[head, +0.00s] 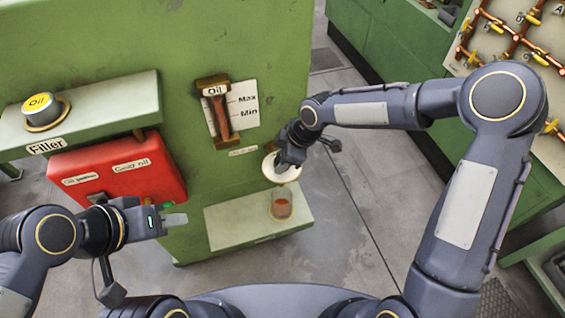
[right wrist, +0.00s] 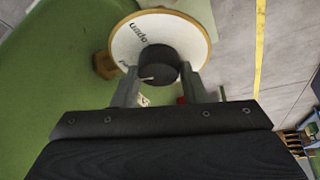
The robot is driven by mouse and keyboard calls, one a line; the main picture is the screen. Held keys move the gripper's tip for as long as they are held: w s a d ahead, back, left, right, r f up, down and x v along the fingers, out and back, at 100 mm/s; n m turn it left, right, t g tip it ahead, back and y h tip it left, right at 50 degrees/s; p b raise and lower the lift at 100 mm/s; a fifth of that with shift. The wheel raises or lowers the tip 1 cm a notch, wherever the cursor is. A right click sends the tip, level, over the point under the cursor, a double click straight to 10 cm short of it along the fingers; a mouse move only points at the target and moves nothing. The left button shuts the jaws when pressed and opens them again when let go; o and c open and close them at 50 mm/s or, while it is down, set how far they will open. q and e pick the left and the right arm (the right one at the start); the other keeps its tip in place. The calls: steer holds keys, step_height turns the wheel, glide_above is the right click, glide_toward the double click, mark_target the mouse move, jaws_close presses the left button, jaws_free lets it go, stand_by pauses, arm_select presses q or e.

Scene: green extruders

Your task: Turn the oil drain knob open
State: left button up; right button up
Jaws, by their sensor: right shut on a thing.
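The oil drain knob is a dark round knob (right wrist: 159,65) on a white round dial (right wrist: 128,45) with lettering on its face. In the head view the dial (head: 270,170) sits low on the green machine, partly hidden behind my right gripper (head: 284,165). In the right wrist view my right gripper (right wrist: 165,88) has one finger on each side of the knob and is shut on it. The marker's exact setting is hard to read. My left gripper (head: 174,220) is empty in front of the machine, near the red box; its finger gap is not clear.
A glass with reddish-brown liquid (head: 282,204) stands on a pale green ledge (head: 235,238) below the dial. An oil level gauge (head: 218,110) is above. A red box (head: 150,172) and a shelf with a yellow oil cap (head: 40,104) are at left.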

steer(key=m+t+h+b, duration=0.1)
steer(key=m+b, duration=0.3)
steer(key=b, duration=0.1)
steer(key=m+t+b, duration=0.1)
steer(key=m+b, duration=0.3)
steer(key=b, duration=0.1)
steer(key=shift+a+f+t+h, duration=0.2)
steer(key=shift+t+h, duration=0.1)
steer(key=shift+h, duration=0.1)
steer(key=shift+r+m+h+b, duration=0.1)
steer(key=shift+m+h+b, duration=0.2)
steer(key=shift+m+b, duration=0.55)
steer(key=m+h+b, duration=0.1)
steer(key=m, duration=0.2)
steer(key=shift+t, duration=0.3)
steer(key=shift+r+m+h+b, duration=0.1)
steer(key=shift+m+h+b, duration=0.55)
steer(key=shift+m, duration=0.7)
steer(key=o, duration=1)
